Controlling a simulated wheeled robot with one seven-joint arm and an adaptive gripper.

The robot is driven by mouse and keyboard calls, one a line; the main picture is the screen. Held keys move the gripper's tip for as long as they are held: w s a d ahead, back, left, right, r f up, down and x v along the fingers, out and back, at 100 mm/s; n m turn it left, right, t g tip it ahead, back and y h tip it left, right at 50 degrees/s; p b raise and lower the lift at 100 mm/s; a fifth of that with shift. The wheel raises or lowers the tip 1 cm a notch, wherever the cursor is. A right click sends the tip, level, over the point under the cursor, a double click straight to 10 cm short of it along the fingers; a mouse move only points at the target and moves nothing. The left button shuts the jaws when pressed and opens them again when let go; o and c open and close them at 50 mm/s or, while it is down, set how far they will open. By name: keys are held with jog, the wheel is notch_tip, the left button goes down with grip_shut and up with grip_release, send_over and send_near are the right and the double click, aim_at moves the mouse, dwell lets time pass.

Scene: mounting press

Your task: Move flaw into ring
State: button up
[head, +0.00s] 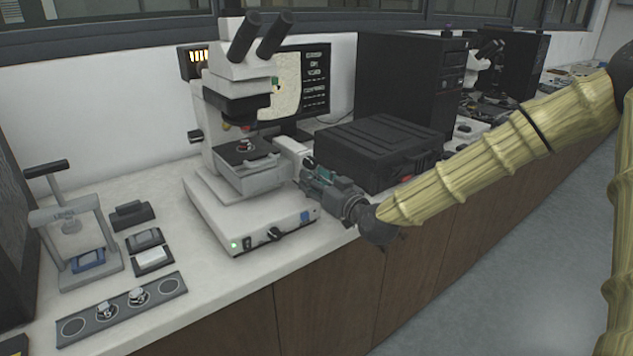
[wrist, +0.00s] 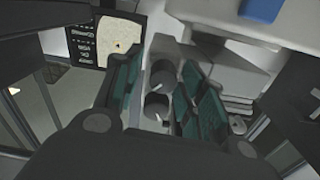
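The microscope (head: 235,110) stands on the bench with a small mounted specimen (head: 245,147) on its stage. The monitor (head: 315,80) behind it shows a pale specimen image, partly hidden by the microscope; it also shows in the wrist view (wrist: 88,45). A small dark speck (wrist: 120,47) shows on that image. I cannot make out a ring clearly. My gripper (head: 304,163) is at the right side of the stage. In the wrist view its teal-padded fingers (wrist: 160,80) are apart, with two grey cylindrical knobs (wrist: 161,74) between them; I cannot tell whether they touch.
A black case (head: 375,150) lies close behind my gripper, and a dark computer tower (head: 410,85) stands beyond it. A hand press (head: 75,230) and a dark holder strip (head: 120,312) with small mounts are at the left. The front bench edge is clear.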

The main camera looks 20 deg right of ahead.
jog(key=shift+a, duration=0.15)
jog(key=shift+s, duration=0.1)
jog(key=v, duration=1.2)
dwell(1.5)
jog(key=s+f+g, duration=0.1)
jog(key=f, duration=0.3)
jog(key=s+a+f+g+p, duration=0.1)
jog(key=f+g, duration=0.1)
jog(key=f, duration=0.2)
jog(key=s+a+f+g+h+p, duration=0.1)
jog(key=f, duration=0.4)
jog(key=shift+a+m, duration=0.25)
jog(key=shift+m, duration=0.05)
jog(key=s+a+f+m+g+h+p, duration=0.3)
jog(key=s+f+g, duration=0.6)
jog(key=s+f, duration=1.15)
jog(key=s+d+f+g+h+p, duration=0.1)
jog(key=s+f+g, duration=0.1)
jog(key=s, duration=0.5)
jog(key=s+d+f+g+p, duration=0.1)
jog(key=s+f+g+p, duration=0.1)
jog(key=s+f, duration=0.3)
jog(key=shift+s+f+n+h, duration=0.2)
jog(key=shift+s+n+h, duration=0.2)
jog(key=shift+s, duration=0.6)
jog(key=shift+d, duration=0.1)
jog(key=shift+c, duration=0.3)
